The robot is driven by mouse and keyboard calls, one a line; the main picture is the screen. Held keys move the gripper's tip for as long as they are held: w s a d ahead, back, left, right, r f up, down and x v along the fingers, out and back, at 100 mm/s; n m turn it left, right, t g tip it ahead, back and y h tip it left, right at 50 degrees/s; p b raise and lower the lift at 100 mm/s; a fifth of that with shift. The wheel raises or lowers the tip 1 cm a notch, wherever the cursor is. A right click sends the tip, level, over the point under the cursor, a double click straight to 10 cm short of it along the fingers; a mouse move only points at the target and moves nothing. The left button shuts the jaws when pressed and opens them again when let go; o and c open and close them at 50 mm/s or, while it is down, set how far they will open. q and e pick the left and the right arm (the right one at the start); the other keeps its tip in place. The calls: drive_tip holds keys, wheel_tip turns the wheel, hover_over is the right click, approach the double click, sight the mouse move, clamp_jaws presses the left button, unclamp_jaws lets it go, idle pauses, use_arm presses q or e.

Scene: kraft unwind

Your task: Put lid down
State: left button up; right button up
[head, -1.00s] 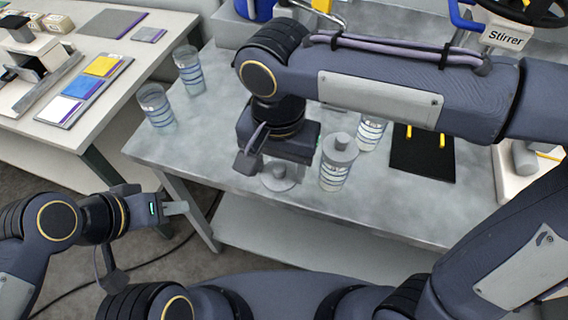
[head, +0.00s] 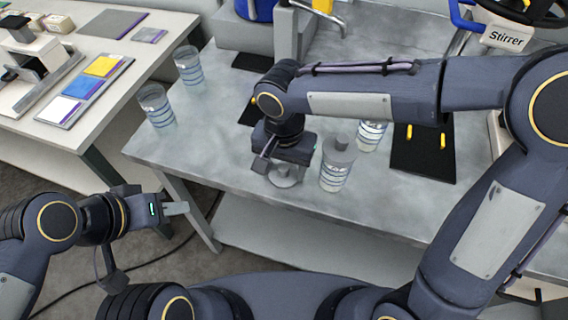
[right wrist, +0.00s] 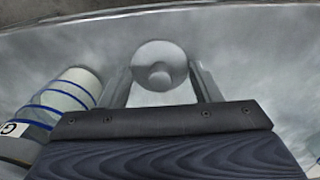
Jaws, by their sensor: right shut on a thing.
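A grey round lid with a small knob (head: 286,177) is at the front of the metal table in the head view. My right gripper (head: 284,168) points down over it and is shut on it. In the right wrist view the lid (right wrist: 158,62) lies between the two fingers of my right gripper (right wrist: 160,78). I cannot tell whether its underside touches the table. A blue-striped jar wearing a grey lid (head: 335,168) stands just right of it. My left gripper (head: 176,208) is off the table's left front; its finger gap is unclear.
Another striped jar (head: 371,133) stands behind the lidded one. Two striped jars (head: 156,106) (head: 188,66) stand at the table's left. A black mat with yellow handles (head: 423,155) lies to the right. The table's front edge is close to the lid.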

sight(284, 167)
drive_tip(key=shift+f, duration=0.1)
drive_tip(key=shift+f, duration=0.15)
drive_tip(key=o, duration=0.9)
drive_tip(key=shift+o, duration=0.2)
drive_tip(key=shift+r, duration=0.35)
wheel_tip(284, 167, up, 12)
drive_tip(key=p, duration=0.1)
drive_tip(key=shift+f, duration=0.1)
